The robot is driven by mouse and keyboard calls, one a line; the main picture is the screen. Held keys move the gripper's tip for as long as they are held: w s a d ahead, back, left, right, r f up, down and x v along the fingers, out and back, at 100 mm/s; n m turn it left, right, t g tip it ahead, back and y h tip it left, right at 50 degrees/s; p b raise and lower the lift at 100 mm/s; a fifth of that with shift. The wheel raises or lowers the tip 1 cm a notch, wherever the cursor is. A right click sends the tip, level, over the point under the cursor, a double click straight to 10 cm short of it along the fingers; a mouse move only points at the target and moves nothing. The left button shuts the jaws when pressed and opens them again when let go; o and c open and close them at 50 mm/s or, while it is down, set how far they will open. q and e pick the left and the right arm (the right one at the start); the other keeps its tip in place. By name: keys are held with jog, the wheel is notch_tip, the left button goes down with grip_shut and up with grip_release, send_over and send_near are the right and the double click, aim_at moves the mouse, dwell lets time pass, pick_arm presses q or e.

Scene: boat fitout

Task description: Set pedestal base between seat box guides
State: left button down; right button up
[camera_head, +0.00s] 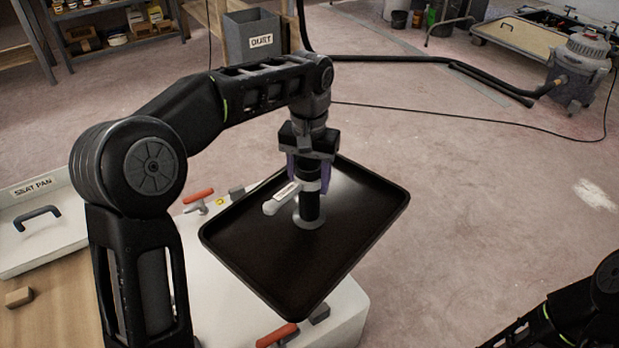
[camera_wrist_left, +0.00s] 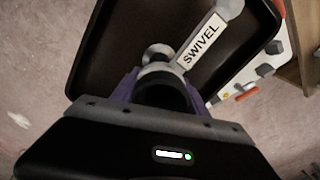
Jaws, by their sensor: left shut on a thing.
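The pedestal base has a short black post with a pale collar and a round grey flange (camera_head: 308,220) at the middle of a wide black rimmed plate (camera_head: 350,240). A grey lever labelled SWIVEL (camera_wrist_left: 201,42) sticks out beside the post. My left gripper (camera_head: 308,183), with purple fingers, points down and is shut on the post. The plate is over the right part of the white seat box (camera_head: 235,290) and overhangs its right side; I cannot tell whether they touch. Small grey blocks, likely guides, show behind the plate (camera_head: 237,192) and in front (camera_head: 320,314). My right gripper is out of view.
Orange-handled clamps sit on the box behind (camera_head: 198,196) and in front (camera_head: 277,335). A SEAT PAN panel (camera_head: 40,235) with a handle and a wooden block (camera_head: 19,296) lie at left. A grey bin (camera_head: 252,38) stands behind. The floor at right is open.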

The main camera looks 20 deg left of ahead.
aim_at(222, 212)
pick_arm(q)
jog(key=shift+w+r, duration=0.1)
jog(key=shift+r, duration=0.05)
